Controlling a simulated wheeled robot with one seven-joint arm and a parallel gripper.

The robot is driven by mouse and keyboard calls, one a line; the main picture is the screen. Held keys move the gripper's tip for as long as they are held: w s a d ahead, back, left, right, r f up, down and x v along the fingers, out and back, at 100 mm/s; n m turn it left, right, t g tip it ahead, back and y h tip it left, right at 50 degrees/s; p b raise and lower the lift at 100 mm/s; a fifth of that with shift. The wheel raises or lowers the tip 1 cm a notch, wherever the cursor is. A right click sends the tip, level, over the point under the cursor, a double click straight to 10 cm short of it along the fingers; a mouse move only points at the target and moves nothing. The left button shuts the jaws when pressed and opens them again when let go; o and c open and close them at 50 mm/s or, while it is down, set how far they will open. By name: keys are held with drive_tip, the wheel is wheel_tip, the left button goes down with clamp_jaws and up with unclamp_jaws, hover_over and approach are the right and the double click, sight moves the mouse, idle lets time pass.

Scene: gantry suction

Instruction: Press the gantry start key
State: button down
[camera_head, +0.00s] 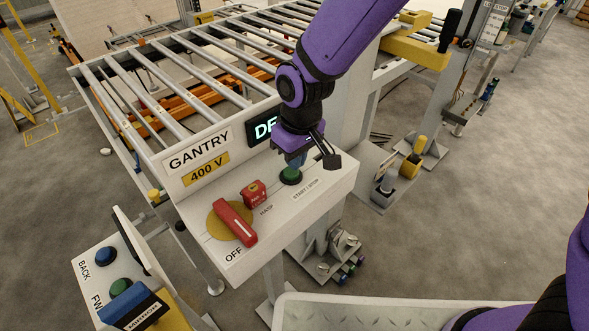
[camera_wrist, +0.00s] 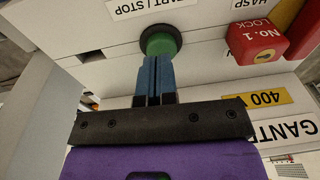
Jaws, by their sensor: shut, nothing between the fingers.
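The gantry start key is a round green button (camera_head: 291,176) in a dark collar on the sloped white panel (camera_head: 330,180), beside the START / STOP label. My gripper (camera_head: 296,163) is shut and empty, its blue fingertips pointing down right over the button. In the wrist view the shut fingers (camera_wrist: 157,62) overlap the near edge of the green button (camera_wrist: 163,43). I cannot tell whether they touch it.
A red padlock (camera_head: 254,195) by the HASP label and a red switch handle (camera_head: 236,222) on a yellow disc sit left of the button. The roller conveyor (camera_head: 170,75) lies behind. A second box with a blue button (camera_head: 106,256) stands at lower left.

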sight(298, 175)
wheel_tip(298, 175, up, 10)
drive_tip(key=shift+d, duration=0.4)
drive_tip(key=shift+r, duration=0.1)
idle(1.1)
drive_tip(key=s+d+r+m+t, duration=0.1)
drive_tip(key=d+r+m, duration=0.1)
drive_tip(key=d+r, duration=0.55)
drive_tip(key=s+d+r+m+t, duration=0.15)
drive_tip(key=d+r, duration=0.25)
drive_tip(key=d, duration=0.7)
drive_tip(key=s+d+r+m+t, duration=0.1)
drive_tip(key=s+d+m, duration=0.2)
drive_tip(key=s+d, duration=0.3)
drive_tip(key=s+d+r+m+t+h, duration=0.1)
drive_tip(key=s+d+r+m, duration=0.1)
drive_tip(key=s+d, duration=0.4)
drive_tip(key=shift+d+r+m, duration=0.3)
drive_tip(key=shift+d+m, duration=0.25)
drive_tip(key=shift+d, duration=0.9)
